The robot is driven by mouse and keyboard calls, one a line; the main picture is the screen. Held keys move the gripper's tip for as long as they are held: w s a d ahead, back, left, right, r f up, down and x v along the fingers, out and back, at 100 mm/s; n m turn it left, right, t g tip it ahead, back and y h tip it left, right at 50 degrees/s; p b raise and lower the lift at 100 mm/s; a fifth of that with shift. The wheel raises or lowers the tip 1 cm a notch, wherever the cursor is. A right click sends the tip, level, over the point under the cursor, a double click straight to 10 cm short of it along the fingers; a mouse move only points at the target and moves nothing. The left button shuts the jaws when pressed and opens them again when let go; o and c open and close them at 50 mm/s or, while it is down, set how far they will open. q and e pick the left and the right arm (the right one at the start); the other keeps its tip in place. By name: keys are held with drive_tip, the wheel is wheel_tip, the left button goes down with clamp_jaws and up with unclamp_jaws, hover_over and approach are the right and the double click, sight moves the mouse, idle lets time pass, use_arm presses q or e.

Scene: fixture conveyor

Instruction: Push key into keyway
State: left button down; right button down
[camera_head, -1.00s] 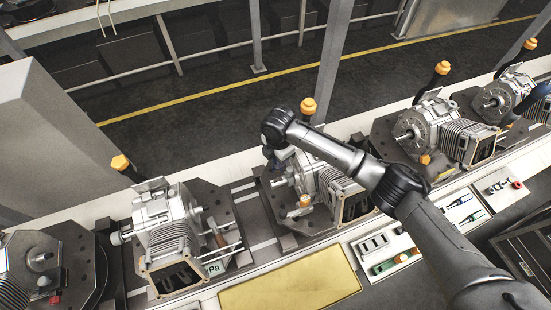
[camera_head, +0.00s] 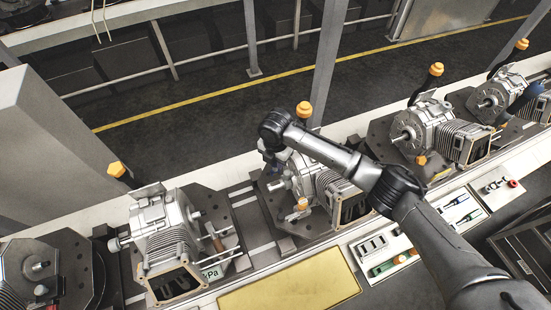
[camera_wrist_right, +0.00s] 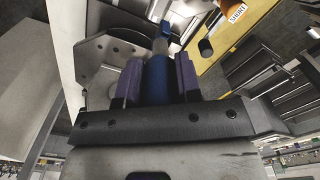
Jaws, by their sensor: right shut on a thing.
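My right gripper (camera_head: 271,163) is at the left, shaft side of the grey finned engine (camera_head: 309,178) in the middle of the conveyor, mostly hidden behind my wrist in the head view. In the right wrist view its two purple fingers (camera_wrist_right: 157,82) are shut on a dark blue cylindrical thing (camera_wrist_right: 157,88). Beyond it, in line, show a short grey part (camera_wrist_right: 160,46) and a small blue tip (camera_wrist_right: 165,29). I cannot make out the key or the keyway, nor whether anything touches the shaft. My left gripper is not in view.
Other engines stand on dark fixture plates at left (camera_head: 168,235) and right (camera_head: 424,128), with orange-topped posts behind several. A yellow panel (camera_head: 290,285) and a tray of small parts (camera_head: 388,252) lie along the front edge. The walkway behind the conveyor is clear.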

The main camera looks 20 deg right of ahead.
sight(276, 172)
drive_tip(key=shift+r, duration=0.1)
drive_tip(key=shift+f+b, duration=1.5)
drive_tip(key=shift+f, duration=2.15)
drive_tip(key=shift+f+b, duration=0.35)
drive_tip(key=shift+b, duration=0.05)
drive_tip(key=shift+f, duration=0.35)
drive_tip(key=shift+f, duration=0.1)
drive_tip(key=shift+f+b, duration=0.1)
drive_tip(key=shift+b, duration=0.2)
